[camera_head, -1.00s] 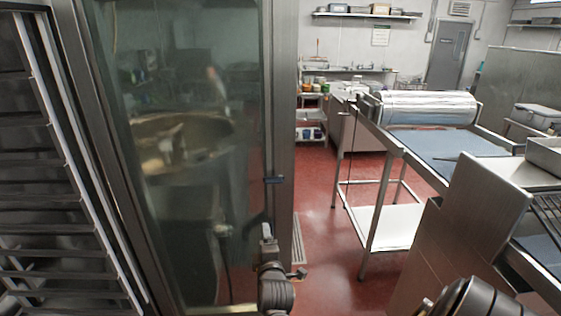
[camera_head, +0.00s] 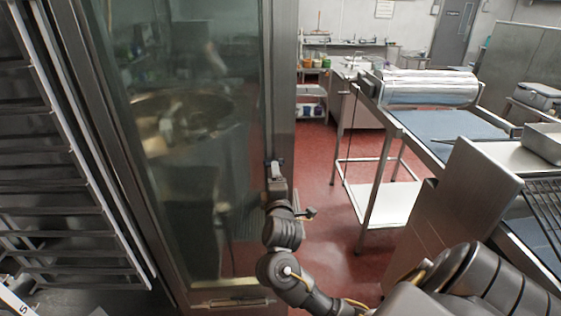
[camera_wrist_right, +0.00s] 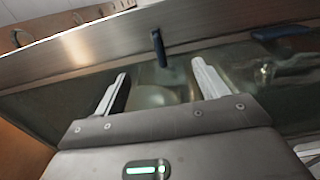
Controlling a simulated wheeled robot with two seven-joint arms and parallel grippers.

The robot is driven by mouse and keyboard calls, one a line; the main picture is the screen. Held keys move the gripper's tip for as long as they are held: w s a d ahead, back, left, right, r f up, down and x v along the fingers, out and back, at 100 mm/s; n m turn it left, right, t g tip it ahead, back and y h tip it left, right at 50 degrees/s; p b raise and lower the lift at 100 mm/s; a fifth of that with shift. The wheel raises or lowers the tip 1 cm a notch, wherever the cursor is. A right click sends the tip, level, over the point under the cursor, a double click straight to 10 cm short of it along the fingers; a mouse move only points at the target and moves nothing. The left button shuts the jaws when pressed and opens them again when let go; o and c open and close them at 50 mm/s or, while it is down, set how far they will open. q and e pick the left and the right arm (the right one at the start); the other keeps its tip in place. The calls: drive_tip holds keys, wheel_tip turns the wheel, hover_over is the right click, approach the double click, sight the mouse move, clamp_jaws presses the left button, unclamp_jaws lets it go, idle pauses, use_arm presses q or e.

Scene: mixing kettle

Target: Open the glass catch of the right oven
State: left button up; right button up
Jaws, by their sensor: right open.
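The right oven's tall glass door (camera_head: 190,215) with its metal frame stands left of centre in the head view. Its small dark catch (camera_head: 268,163) sits on the right-hand frame. In the wrist view the catch (camera_wrist_right: 158,48) is a dark, narrow piece projecting from the metal frame. My right gripper (camera_head: 276,170) is at the catch and partly covers it. In the wrist view my right gripper (camera_wrist_right: 160,68) is open, with one finger on either side of the catch's lower end; I see no finger touching it. My left gripper is not in view.
A slatted rack (camera_head: 60,170) stands left of the glass. A steel table with a roller (camera_head: 425,88) and a metal cabinet (camera_head: 460,200) are on the right. Red floor (camera_head: 320,215) shows between door and table. A dark blue piece (camera_wrist_right: 280,32) lies right of the catch in the wrist view.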

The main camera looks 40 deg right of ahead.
sight(281, 154)
drive_tip(key=x, duration=0.6)
drive_tip(key=shift+w+d, duration=0.35)
drive_tip(key=shift+w, duration=0.05)
clamp_jaws()
drive_tip(key=m, duration=0.2)
drive_tip(key=r+m, duration=0.1)
drive_tip(key=m, duration=0.2)
drive_tip(key=shift+s, duration=0.15)
drive_tip(key=m, duration=0.5)
drive_tip(key=shift+s+d+r, duration=0.2)
drive_tip(key=shift+d+r, duration=0.1)
drive_tip(key=shift+r, duration=0.05)
drive_tip(key=m, duration=0.2)
drive_tip(key=shift+s+d+r+m, duration=0.1)
drive_tip(key=shift+d+m, duration=0.1)
drive_tip(key=shift+m, duration=0.2)
drive_tip(key=m, duration=0.1)
drive_tip(key=m+b, duration=0.2)
drive_tip(key=m, duration=0.1)
drive_tip(key=shift+s+d, duration=0.25)
drive_tip(key=shift+d, duration=0.1)
drive_tip(key=shift+r+m, duration=0.15)
drive_tip(key=shift+m, duration=0.45)
drive_tip(key=c, duration=0.7)
unclamp_jaws()
drive_tip(key=shift+d+r, duration=0.1)
